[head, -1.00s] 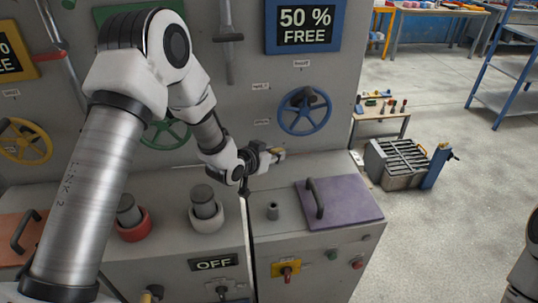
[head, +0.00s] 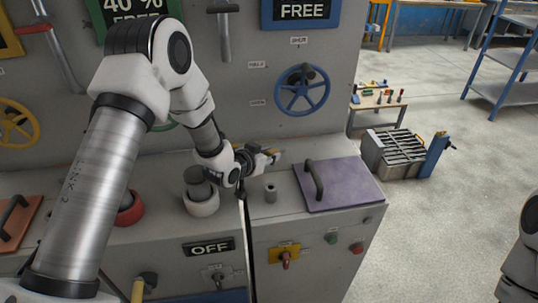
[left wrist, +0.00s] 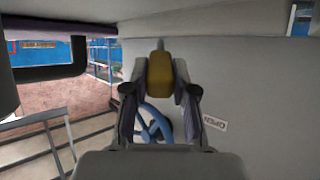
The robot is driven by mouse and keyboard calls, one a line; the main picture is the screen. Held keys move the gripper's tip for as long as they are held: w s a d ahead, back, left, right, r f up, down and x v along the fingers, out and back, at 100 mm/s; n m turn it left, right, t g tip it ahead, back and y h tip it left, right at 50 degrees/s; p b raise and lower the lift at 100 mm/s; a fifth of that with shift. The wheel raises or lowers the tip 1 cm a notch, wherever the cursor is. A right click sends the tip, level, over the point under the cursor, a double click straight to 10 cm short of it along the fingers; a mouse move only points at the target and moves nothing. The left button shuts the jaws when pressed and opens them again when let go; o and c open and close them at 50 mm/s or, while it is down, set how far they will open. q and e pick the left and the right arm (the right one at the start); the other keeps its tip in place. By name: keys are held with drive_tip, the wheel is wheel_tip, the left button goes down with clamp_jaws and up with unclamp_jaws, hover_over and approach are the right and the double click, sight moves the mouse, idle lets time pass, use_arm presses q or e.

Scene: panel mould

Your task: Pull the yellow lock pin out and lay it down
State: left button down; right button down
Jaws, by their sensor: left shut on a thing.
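My left gripper (head: 272,155) is shut on the yellow lock pin (left wrist: 160,76), in front of the grey panel above the console top. In the left wrist view the pin's yellow body sits between the two fingers (left wrist: 160,88), with a short grey tip pointing up in the picture. In the head view the pin is small and mostly hidden by the gripper. I cannot tell clearly whether its tip touches anything. A short grey hollow post (head: 270,192) stands on the console just below the gripper. My right gripper is out of view; only part of my right arm shows.
A purple lid (head: 345,184) with a dark handle lies right of the post. A white-collared knob (head: 201,203) stands to its left. A blue handwheel (head: 302,90) is on the panel behind. Bare console top lies around the post. A low tool table (head: 378,101) stands beyond.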

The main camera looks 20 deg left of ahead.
use_arm(q)
drive_tip(key=c, duration=0.9)
unclamp_jaws()
drive_tip(key=shift+w, duration=0.1)
drive_tip(key=shift+o, duration=0.2)
drive_tip(key=v, duration=1.2)
